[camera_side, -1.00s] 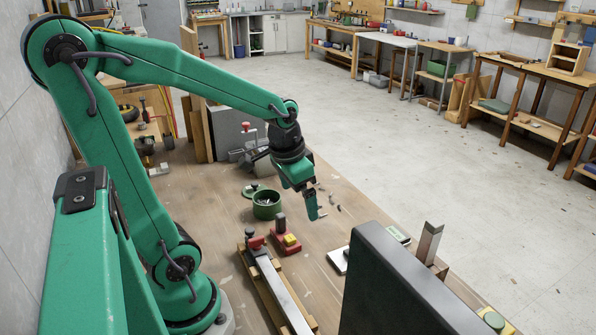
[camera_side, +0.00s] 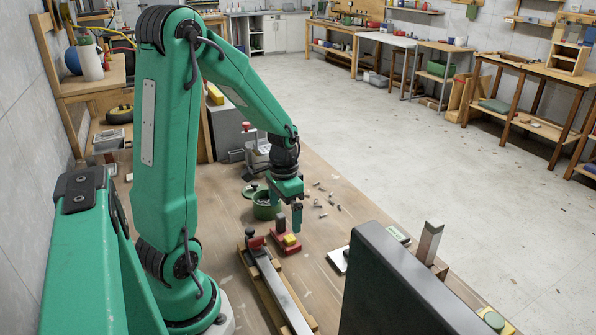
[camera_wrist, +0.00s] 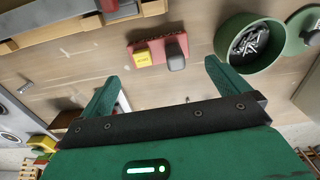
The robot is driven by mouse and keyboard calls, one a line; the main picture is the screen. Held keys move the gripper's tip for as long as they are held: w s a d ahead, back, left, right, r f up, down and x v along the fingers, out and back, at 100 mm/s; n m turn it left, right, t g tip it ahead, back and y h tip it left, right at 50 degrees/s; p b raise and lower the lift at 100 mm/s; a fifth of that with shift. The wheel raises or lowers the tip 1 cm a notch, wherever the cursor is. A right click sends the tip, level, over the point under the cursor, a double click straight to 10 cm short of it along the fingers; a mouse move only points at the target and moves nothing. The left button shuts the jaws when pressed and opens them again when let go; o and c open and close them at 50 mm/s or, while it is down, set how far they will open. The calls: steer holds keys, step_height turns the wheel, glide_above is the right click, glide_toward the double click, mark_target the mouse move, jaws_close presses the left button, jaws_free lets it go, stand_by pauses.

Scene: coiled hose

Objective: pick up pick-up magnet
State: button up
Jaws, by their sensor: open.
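What I take to be the pick-up magnet is a red block with a yellow part and a dark grey upright grip (camera_side: 284,245). It stands on the wooden bench in the side view, partly hidden behind my gripper (camera_side: 297,218). In the wrist view the red block (camera_wrist: 150,50) lies just beyond and between my two green fingers (camera_wrist: 161,70). The fingers are spread apart with nothing between them. My gripper points down, above the block and apparently not touching it.
A green tin (camera_side: 265,208) of screws, also in the wrist view (camera_wrist: 249,42), stands close beside the block. Loose bolts (camera_side: 325,203) lie to its right. A metal bar on wood (camera_side: 279,288) lies in front. A large dark panel (camera_side: 400,285) stands at right.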

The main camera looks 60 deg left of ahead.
mark_target(285, 232)
steer(key=shift+f, duration=1.15)
steer(key=shift+f, duration=0.1)
steer(key=shift+s+d+f, duration=0.1)
steer(key=shift+f, duration=2.4)
steer(key=c, duration=0.9)
